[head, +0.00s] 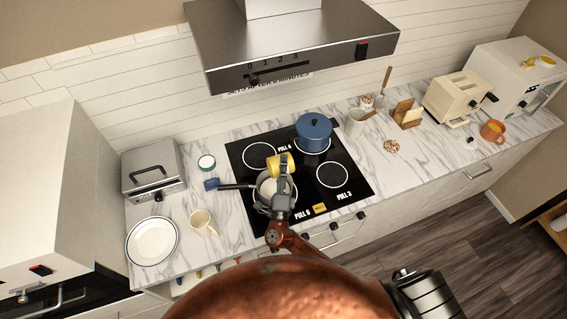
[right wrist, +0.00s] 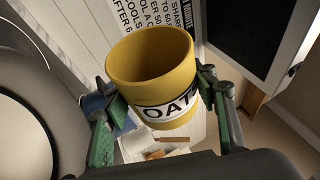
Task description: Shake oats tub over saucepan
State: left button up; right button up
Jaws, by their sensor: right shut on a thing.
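The yellow oats tub (head: 273,168) is held above the saucepan (head: 262,187), which stands on the front left burner with its dark handle pointing left. My right gripper (head: 284,181) is shut around the tub from the side. In the right wrist view the green-padded fingers (right wrist: 160,112) grip both sides of the tub (right wrist: 150,70). Its label reads "OAT", its mouth is open, and the visible inside is plain yellow. The tub looks tilted; the exact angle is unclear. The gripper partly hides the saucepan, and its contents cannot be made out. My left gripper is not in view.
A blue lidded pot (head: 314,132) stands on the back right burner. A cream mug (head: 203,222), white plate (head: 152,241) and small jar (head: 206,162) are left of the hob. The range hood (head: 290,50) hangs above. The front right burner (head: 332,174) is clear.

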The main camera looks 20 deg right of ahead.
notch_tip(320, 180, up, 3)
jog(key=m+g+p, duration=0.2)
jog(key=m+p, duration=0.3)
jog(key=m+g+p, duration=0.3)
jog(key=m+p, duration=0.2)
jog(key=shift+r, duration=0.1)
jog(key=shift+r+m+y+p, duration=0.1)
jog(key=shift+m+y+p, duration=0.3)
jog(key=shift+m+p, duration=0.2)
jog(key=shift+m+g+y, duration=0.3)
jog(key=shift+m+g, duration=0.2)
jog(key=shift+m, duration=0.1)
jog(key=shift+a+r+m+g+y+b, duration=0.1)
jog(key=shift+r+m+g+y+b, duration=0.3)
jog(key=shift+m+y, duration=0.65)
jog(key=shift+m, duration=0.55)
